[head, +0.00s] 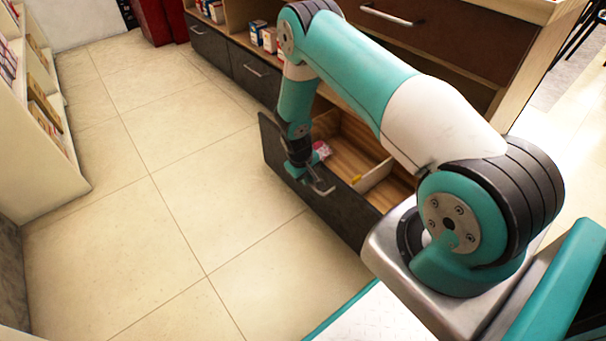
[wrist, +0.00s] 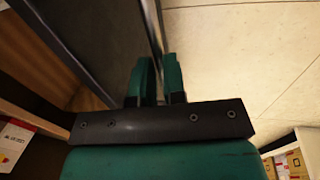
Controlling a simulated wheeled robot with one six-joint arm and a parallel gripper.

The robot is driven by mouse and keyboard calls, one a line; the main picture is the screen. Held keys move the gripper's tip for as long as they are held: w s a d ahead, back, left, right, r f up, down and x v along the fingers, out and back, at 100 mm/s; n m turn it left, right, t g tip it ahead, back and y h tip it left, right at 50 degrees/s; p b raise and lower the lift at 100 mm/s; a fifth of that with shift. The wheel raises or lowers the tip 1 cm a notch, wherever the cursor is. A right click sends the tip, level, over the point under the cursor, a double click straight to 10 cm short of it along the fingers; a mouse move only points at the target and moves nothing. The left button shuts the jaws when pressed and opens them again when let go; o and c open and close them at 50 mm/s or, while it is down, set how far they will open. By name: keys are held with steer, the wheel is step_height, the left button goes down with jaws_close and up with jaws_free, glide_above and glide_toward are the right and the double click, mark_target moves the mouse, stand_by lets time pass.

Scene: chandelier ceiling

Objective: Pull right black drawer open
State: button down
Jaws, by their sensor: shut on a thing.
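The right black drawer (head: 350,214) stands open in the head view, with its wooden inside and a light divider (head: 374,177) showing. Its metal handle (head: 323,189) is on the dark front. My gripper (head: 307,178) reaches down over the front and is shut on the handle; the exact contact is small and partly hidden. In the wrist view, the green fingers of my gripper (wrist: 158,78) are close together beside the dark drawer front (wrist: 100,38). The part of the handle between the fingers is hard to make out there.
Other closed dark drawers (head: 255,76) and shelves with boxes (head: 264,36) stand behind. A white shelf (head: 40,120) is at left. The tiled floor (head: 170,180) between is clear.

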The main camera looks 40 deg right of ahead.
steer(key=c, duration=1.2)
jaws_free()
steer(key=shift+s+a+r+p, duration=0.1)
steer(key=shift+a+r+p, duration=0.7)
steer(key=shift+r, duration=2.05)
steer(key=shift+w+a+r+p, duration=0.1)
steer(key=shift+a+r+p, duration=0.2)
steer(key=shift+r+p, duration=1.75)
steer(key=shift+s+a+r+p, duration=0.15)
steer(key=shift+a+r, duration=0.4)
steer(key=shift+r, duration=3.15)
